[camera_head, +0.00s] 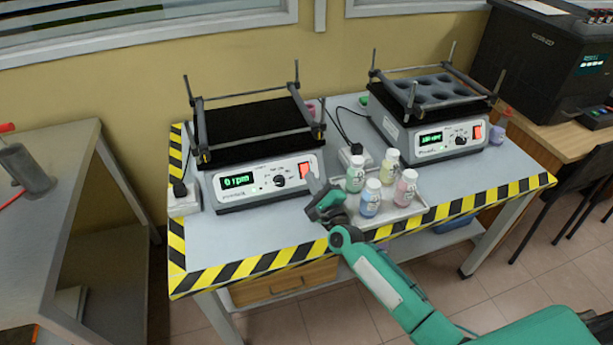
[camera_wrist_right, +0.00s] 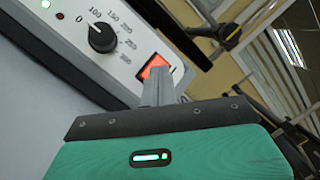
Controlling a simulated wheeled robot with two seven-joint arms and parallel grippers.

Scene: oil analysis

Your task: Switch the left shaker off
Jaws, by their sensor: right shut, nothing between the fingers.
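The left shaker (camera_head: 235,207) stands on the left of the table, with a black platform on top. Its green display (camera_head: 239,181) seems to read 0 rpm. Its dark knob (camera_head: 279,181) also shows in the wrist view (camera_wrist_right: 102,37). The red power switch (camera_head: 304,170) is at the right end of the front panel and looks lit in the wrist view (camera_wrist_right: 154,66). My right gripper (camera_head: 312,180) is shut and empty, its fingertips (camera_wrist_right: 158,76) right at the switch and covering its lower part. I cannot tell whether they touch it. My left gripper is not in view.
A tray (camera_head: 395,217) with several capped bottles, including a green one (camera_head: 355,177) and a blue one (camera_head: 371,199), sits just right of my gripper. A second shaker (camera_head: 402,143) stands at the right. A power strip (camera_head: 185,203) lies left of the left shaker.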

